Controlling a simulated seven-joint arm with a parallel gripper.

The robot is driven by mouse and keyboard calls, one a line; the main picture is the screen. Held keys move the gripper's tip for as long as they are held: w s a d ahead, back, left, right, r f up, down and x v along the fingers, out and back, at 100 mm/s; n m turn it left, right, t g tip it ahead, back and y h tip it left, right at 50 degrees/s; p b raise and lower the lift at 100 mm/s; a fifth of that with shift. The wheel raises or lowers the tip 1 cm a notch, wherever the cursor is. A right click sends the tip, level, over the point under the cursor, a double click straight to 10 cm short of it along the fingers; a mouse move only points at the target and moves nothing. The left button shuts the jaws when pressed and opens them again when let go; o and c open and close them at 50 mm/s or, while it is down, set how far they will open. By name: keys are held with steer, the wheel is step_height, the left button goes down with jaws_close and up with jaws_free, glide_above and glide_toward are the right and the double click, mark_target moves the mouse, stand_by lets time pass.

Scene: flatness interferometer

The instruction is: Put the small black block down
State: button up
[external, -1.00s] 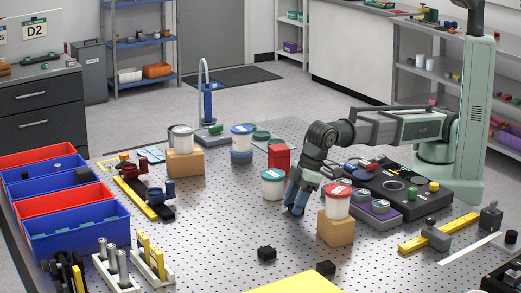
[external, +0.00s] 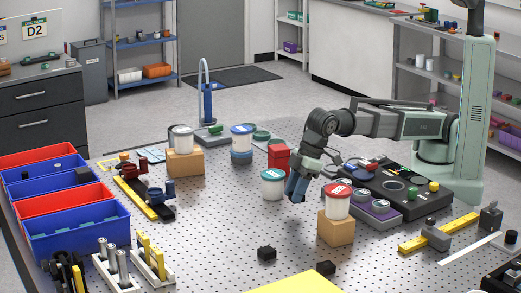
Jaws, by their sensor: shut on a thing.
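My gripper (external: 295,197) points down above the perforated table, between the white tub with a teal lid (external: 272,186) and the red-lidded tub on a cardboard box. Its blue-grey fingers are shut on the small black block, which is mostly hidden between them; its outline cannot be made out.
The red-lidded tub (external: 337,203) on its box (external: 336,230) stands close right of my gripper. A red container (external: 279,157) is behind. Red and blue bins (external: 78,232) line the left edge. A yellow sheet (external: 300,285) lies at the front. The table's middle left is clear.

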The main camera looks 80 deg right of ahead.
step_height(320, 180, up, 6)
steer(key=shift+r, duration=0.1)
steer(key=shift+w, duration=0.1)
steer(key=shift+m, duration=0.8)
steer(key=w+d+r, duration=0.1)
steer(key=w+d, duration=0.1)
steer(key=w+d+r, duration=0.1)
steer(key=w+d, duration=0.1)
steer(key=w, duration=0.1)
steer(key=w+d+r, duration=0.1)
steer(key=w+d, duration=0.2)
steer(key=w+d+r+m+h, duration=0.1)
steer(key=w+d+r, duration=0.2)
steer(key=w+d, duration=0.35)
step_height(320, 180, up, 4)
steer(key=f+n+y, duration=0.1)
steer(key=n+y, duration=0.1)
steer(key=n, duration=0.2)
glide_above(274, 148)
steer(key=s, duration=0.1)
steer(key=shift+d+f, duration=0.2)
steer(key=shift+f, duration=2.1)
steer(key=shift+d+f, duration=0.2)
steer(key=shift+f, duration=2.05)
steer(key=shift+f, duration=0.2)
